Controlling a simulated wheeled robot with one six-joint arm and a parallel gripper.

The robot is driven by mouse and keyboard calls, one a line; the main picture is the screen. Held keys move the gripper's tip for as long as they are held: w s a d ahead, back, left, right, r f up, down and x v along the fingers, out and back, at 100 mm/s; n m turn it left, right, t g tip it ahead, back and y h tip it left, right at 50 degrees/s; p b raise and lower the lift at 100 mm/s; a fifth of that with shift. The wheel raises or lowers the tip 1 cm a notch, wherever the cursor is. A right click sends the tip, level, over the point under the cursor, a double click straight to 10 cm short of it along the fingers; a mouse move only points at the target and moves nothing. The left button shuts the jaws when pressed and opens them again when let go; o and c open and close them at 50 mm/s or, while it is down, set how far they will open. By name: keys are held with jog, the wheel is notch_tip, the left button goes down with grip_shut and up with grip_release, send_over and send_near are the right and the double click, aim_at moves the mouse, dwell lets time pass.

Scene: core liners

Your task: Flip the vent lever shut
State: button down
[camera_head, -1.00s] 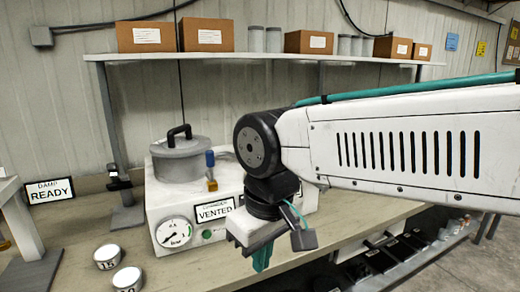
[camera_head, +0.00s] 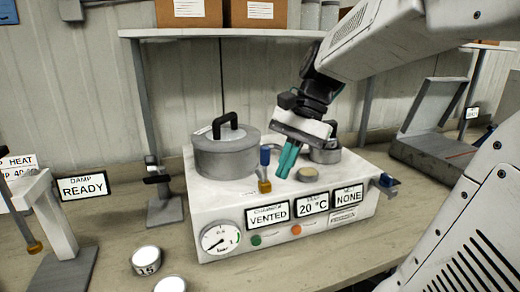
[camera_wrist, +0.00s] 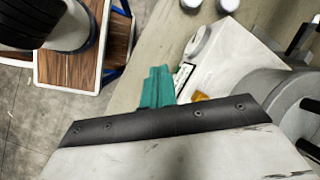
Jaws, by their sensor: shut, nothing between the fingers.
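The vent lever (camera_head: 265,156) has a blue grip on a brass base and stands upright on top of the white chamber box (camera_head: 212,214), right of the lidded grey pot (camera_head: 226,155). The chamber display (camera_head: 268,214) on the box's front reads VENTED. My gripper (camera_head: 286,161) has teal fingers that are shut and empty. In the head view they point down just right of the lever; whether they touch it I cannot tell.
A pressure gauge (camera_head: 220,239) and other displays are on the box front. A small round disc (camera_head: 307,174) and a grey pot lie right of my fingers. Labelled white cups (camera_head: 146,260) stand on the bench at front left. A DAMP READY sign (camera_head: 82,186) stands at left.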

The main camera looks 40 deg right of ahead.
jog(key=w+d+r+m+t+y, duration=0.2)
jog(key=d+m, duration=0.4)
jog(key=d, duration=0.4)
jog(key=w+d+r+m+t+y, duration=0.1)
jog(key=w+d+m+t+y, duration=0.15)
jog(key=d+m, duration=0.45)
jog(key=n, duration=0.2)
send_near(264, 164)
jog(key=shift+h, duration=0.25)
jog(key=shift+w+a+f, duration=0.4)
jog(key=shift+w+f, duration=0.15)
jog(key=shift+f, duration=0.25)
jog(key=shift+w+a+f, duration=0.4)
jog(key=shift+w+f, duration=0.1)
jog(key=shift+f, duration=0.25)
